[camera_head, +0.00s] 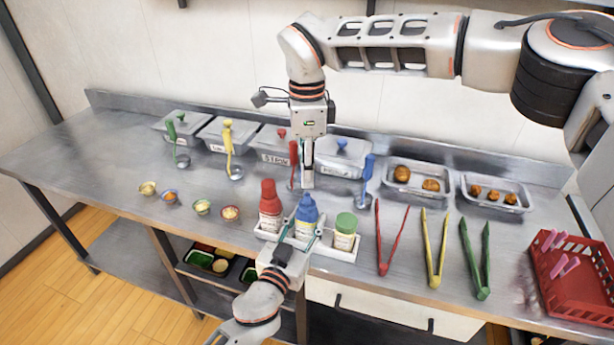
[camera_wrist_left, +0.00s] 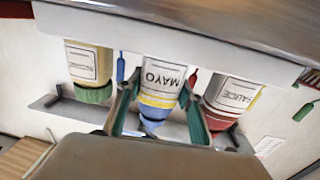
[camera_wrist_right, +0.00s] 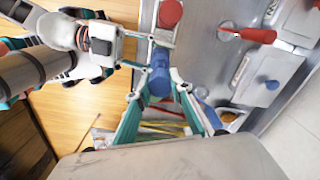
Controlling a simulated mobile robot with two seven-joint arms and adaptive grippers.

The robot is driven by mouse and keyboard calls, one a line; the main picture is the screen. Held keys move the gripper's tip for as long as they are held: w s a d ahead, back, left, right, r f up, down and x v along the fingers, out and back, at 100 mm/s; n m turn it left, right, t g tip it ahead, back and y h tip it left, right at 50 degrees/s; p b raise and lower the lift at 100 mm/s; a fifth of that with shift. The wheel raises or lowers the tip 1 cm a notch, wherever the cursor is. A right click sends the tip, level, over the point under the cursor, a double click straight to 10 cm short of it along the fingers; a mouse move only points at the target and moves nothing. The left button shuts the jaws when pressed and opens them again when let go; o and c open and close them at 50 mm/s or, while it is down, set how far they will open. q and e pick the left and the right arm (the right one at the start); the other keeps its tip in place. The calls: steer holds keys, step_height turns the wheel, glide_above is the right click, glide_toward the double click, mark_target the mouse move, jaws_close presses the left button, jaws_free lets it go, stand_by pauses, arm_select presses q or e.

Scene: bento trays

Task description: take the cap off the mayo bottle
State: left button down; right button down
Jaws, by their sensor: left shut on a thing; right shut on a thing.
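The mayo bottle (camera_head: 305,229) stands in the white tray (camera_head: 343,253) with its blue cap (camera_head: 307,208) on top. My left gripper (camera_head: 298,236) reaches in from the front and is shut around the bottle. In the left wrist view the label of the mayo bottle (camera_wrist_left: 162,78) shows upside down between the two green-lined fingers. My right gripper (camera_head: 307,185) points down from above, directly over the bottle. In the right wrist view its fingers close around the blue cap (camera_wrist_right: 159,82). Whether the cap has any gap to the bottle cannot be told.
A red sauce bottle (camera_head: 270,208) and a green-capped bottle (camera_head: 345,232) stand close on either side in the tray. Red tongs (camera_head: 391,240), yellow tongs (camera_head: 435,250) and green tongs (camera_head: 476,262) lie to the right. Lidded containers and ladles stand behind. The counter's left end is clear.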

arm_select(q)
steer(key=c, duration=1.2)
jaws_free()
steer(key=shift+c, duration=0.2)
steer(key=shift+s, duration=0.1)
steer(key=v, duration=1.1)
steer(key=shift+s+a, duration=0.2)
steer(key=shift+s, duration=0.15)
